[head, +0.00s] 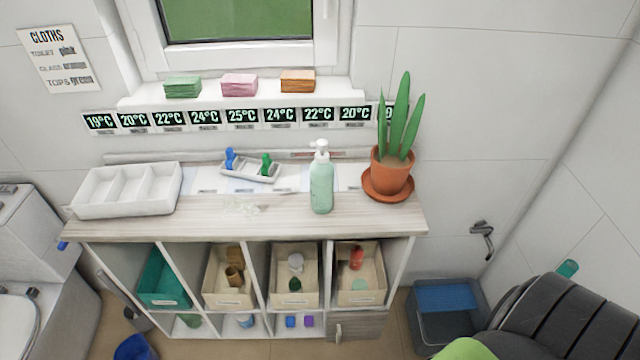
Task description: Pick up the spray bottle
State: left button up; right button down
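A pale green translucent bottle (321,187) with a white pump-like head stands upright on the wooden top of the shelf unit, right of the middle. It is the only bottle I can make out clearly on this top, and nothing touches it. Neither of my grippers shows in the head view. A dark, ribbed part of my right arm fills the bottom right corner, well away from the bottle.
Left of the bottle are a white divided tray (88,205) and a small tray with blue and green items (249,172). A potted plant (391,178) stands close on its right. Open bins fill the shelf below. A grey-blue crate (420,325) is on the floor.

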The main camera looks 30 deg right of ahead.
aim_at(321, 169)
jog(key=j+z, duration=0.15)
jog(key=z, duration=0.55)
jog(key=k+l, duration=0.05)
